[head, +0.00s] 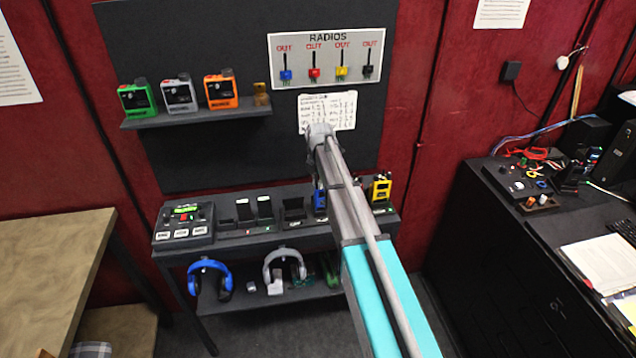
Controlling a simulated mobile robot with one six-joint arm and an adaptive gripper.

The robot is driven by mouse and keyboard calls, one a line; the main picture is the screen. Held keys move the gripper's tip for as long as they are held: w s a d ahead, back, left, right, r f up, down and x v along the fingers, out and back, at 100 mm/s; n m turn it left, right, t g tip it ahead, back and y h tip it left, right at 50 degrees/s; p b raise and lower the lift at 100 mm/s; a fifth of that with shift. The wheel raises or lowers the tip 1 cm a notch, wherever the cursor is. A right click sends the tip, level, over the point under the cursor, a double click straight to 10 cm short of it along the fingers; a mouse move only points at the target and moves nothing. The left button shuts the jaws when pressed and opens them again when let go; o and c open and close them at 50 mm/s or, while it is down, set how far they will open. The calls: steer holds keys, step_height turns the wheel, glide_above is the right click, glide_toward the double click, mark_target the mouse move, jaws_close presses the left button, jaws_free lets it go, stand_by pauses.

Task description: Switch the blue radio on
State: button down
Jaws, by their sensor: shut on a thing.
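The blue radio (320,201) stands upright on the dark desk's charger row, just left of my arm, which covers part of it. My arm reaches in from the bottom and bends at its grey upper end in front of the board. My gripper (320,184) shows only as a small dark part beside the arm, right at the top of the blue radio. It is shut on the radio's top; its fingertips and the exact contact are mostly hidden. The radio's knob and any light on it cannot be made out.
A yellow radio (381,187) stands right of my arm. Empty-looking charger slots (293,210) and dark handsets (264,207) stand left. A button box (183,223) is at the desk's left end. A RADIOS tag board hangs above.

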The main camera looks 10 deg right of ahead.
steer(key=m, duration=0.5)
steer(key=shift+m, duration=0.3)
steer(key=m, duration=0.6)
stand_by(0.4)
steer(key=c, duration=0.6)
jaws_free()
steer(key=shift+n, duration=0.4)
